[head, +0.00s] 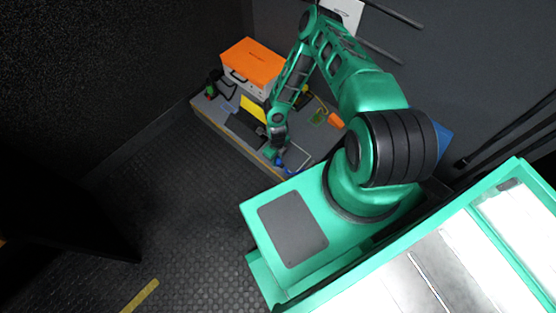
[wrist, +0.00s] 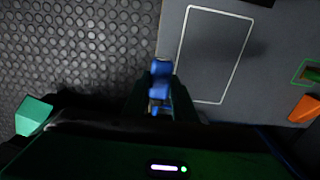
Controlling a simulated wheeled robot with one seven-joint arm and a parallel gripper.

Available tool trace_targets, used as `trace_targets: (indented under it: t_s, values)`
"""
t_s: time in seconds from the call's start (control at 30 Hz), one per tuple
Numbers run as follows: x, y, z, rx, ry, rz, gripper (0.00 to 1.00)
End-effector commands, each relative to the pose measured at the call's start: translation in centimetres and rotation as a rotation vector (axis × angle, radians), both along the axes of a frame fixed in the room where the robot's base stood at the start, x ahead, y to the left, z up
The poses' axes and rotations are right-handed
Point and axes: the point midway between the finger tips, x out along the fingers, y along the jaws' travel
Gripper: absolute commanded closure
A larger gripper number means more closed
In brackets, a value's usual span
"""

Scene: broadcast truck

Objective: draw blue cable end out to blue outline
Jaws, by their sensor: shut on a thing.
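The blue cable end (wrist: 160,78) sits between the two dark fingers of my gripper (wrist: 160,95), which is shut on it. In the head view the blue cable end (head: 285,169) shows just below my gripper (head: 277,155), near the front edge of the grey bench. In the wrist view it lies close to the bench edge, to the left of a pale rectangular outline (wrist: 181,58) on the bench top. That outline looks white; I see no clearly blue outline. The cable behind the end is hidden by my gripper.
An orange-topped case (head: 252,60) stands at the back of the grey bench (head: 212,117). A yellow item (head: 254,108) and a dark flat item (head: 243,131) lie left of my arm. A green-edged item (head: 318,117) and an orange piece (head: 336,120) lie to its right. Studded floor is open in front.

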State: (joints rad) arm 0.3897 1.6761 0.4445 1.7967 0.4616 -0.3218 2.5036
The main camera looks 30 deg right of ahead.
Motion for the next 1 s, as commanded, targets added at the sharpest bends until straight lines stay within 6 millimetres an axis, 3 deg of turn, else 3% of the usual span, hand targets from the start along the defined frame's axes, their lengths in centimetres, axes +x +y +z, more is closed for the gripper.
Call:
trace_targets:
  t_s: [1.0]
  values:
    - [4.2,3.2,-0.5,0.002,0.001,0.0,1.0]
